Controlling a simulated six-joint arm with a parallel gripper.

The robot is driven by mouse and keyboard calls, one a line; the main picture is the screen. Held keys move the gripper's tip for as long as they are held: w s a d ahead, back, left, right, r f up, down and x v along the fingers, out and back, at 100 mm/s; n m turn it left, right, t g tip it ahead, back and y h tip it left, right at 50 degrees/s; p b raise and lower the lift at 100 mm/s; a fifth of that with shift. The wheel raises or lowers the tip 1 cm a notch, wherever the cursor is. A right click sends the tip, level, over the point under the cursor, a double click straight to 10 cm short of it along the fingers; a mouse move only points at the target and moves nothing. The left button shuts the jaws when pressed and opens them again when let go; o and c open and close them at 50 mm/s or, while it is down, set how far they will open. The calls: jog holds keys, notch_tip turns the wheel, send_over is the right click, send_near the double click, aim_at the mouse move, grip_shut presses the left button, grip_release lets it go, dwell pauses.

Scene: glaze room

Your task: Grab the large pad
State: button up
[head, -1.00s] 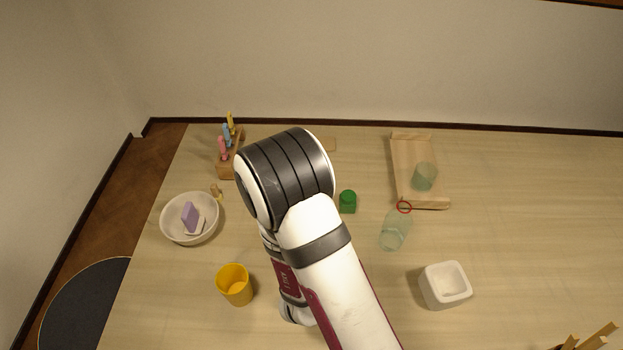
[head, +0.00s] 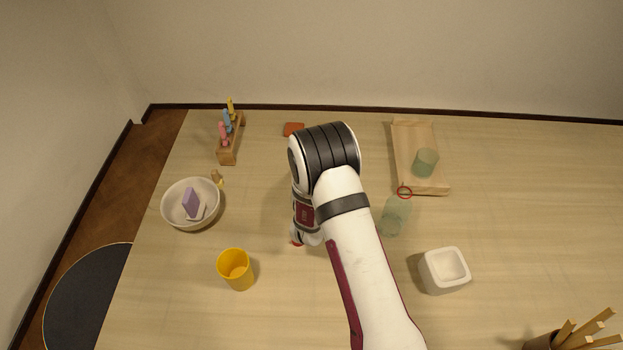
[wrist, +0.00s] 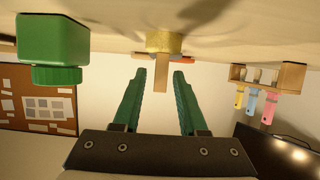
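I cannot tell for sure which thing is the large pad. A flat orange-red piece (head: 293,129) lies near the table's back edge, left of my arm. It also shows in the wrist view (wrist: 190,59), partly behind a gold round piece (wrist: 165,41) with a wooden stick. A purple block (head: 191,203) stands in the white bowl (head: 173,217) at left, beside a pale piece. My gripper (wrist: 160,72) is open, with its teal fingers apart. In the wrist view the stick appears in line with the gap between the fingers; contact is not visible. My arm hides the gripper in the head view.
A green jar (wrist: 53,38) is close on the wrist view's left. A rack (head: 228,153) with coloured tools stands back left. A yellow cup (head: 235,269), clear bottle (head: 394,217), white pot (head: 444,271) and wooden tray (head: 401,160) surround my arm. The front left is clear.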

grip_shut()
jog(key=shift+r, duration=0.1)
